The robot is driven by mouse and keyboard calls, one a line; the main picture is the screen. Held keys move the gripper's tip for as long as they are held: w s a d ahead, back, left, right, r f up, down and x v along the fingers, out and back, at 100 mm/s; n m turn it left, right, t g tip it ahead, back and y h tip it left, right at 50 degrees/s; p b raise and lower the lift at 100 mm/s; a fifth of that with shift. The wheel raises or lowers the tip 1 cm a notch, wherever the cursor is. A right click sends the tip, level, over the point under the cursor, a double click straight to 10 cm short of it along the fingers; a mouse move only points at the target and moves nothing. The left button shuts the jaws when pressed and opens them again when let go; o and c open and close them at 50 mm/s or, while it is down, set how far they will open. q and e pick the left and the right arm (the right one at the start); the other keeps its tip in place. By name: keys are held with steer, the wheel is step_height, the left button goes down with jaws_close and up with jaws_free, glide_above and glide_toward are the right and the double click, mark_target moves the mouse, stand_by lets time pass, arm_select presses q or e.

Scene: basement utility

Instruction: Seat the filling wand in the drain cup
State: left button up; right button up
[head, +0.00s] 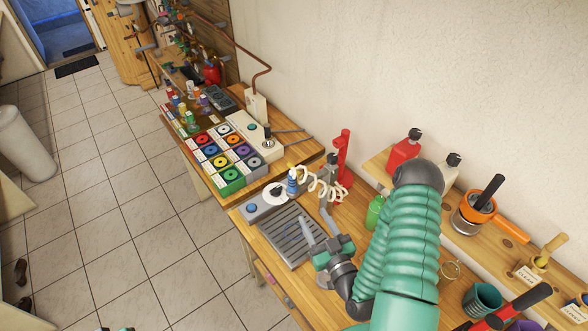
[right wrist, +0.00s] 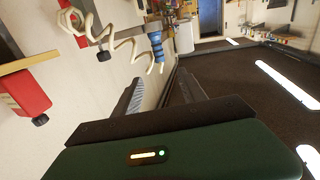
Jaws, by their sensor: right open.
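The filling wand (head: 292,182) has a blue body and a white coiled hose, and stands near the wall end of the drip tray, by a white disc with a dark knob. It also shows in the right wrist view (right wrist: 157,45), beyond the fingertips, with its pale tip down. My right gripper (head: 318,224) is open and empty over the slotted grey tray, short of the wand. Its two dark fingers also show in the right wrist view (right wrist: 160,88), apart. I cannot make out the drain cup for certain. My left gripper is not recognisable in view.
The slotted grey tray (head: 292,236) lies on the wooden bench. A red upright stand (head: 344,158) rises behind the coiled hose. A red bottle (head: 404,152) stands on the shelf by the wall. Boxes with coloured rings (head: 231,175) fill the neighbouring bench.

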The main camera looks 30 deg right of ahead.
steer(key=w+f+b, duration=0.1)
steer(key=w+b, duration=0.1)
steer(key=w, duration=0.1)
steer(key=b, duration=0.8)
glide_toward(294, 180)
steer(key=w+f, duration=0.1)
steer(key=w, duration=0.4)
steer(key=shift+w+d+r, duration=0.15)
steer(key=shift+w+d, duration=0.2)
steer(key=shift+d, duration=0.05)
steer(key=w+p, duration=0.1)
steer(key=w, duration=0.1)
steer(key=w+p, duration=0.1)
steer(key=w+d+p, duration=0.1)
steer(key=w, duration=0.1)
steer(key=shift+w+r+p, duration=0.3)
steer(key=shift+r, duration=0.05)
steer(key=shift+d+f, duration=0.2)
steer(key=shift+d, duration=0.1)
steer(key=shift+c, duration=1.3)
arm_select(q)
steer(key=s+x, duration=0.1)
steer(key=x, duration=0.7)
steer(key=shift+a, duration=0.2)
arm_select(e)
steer(key=shift+a, duration=0.15)
jaws_close()
arm_select(q)
steer(key=shift+f, duration=0.1)
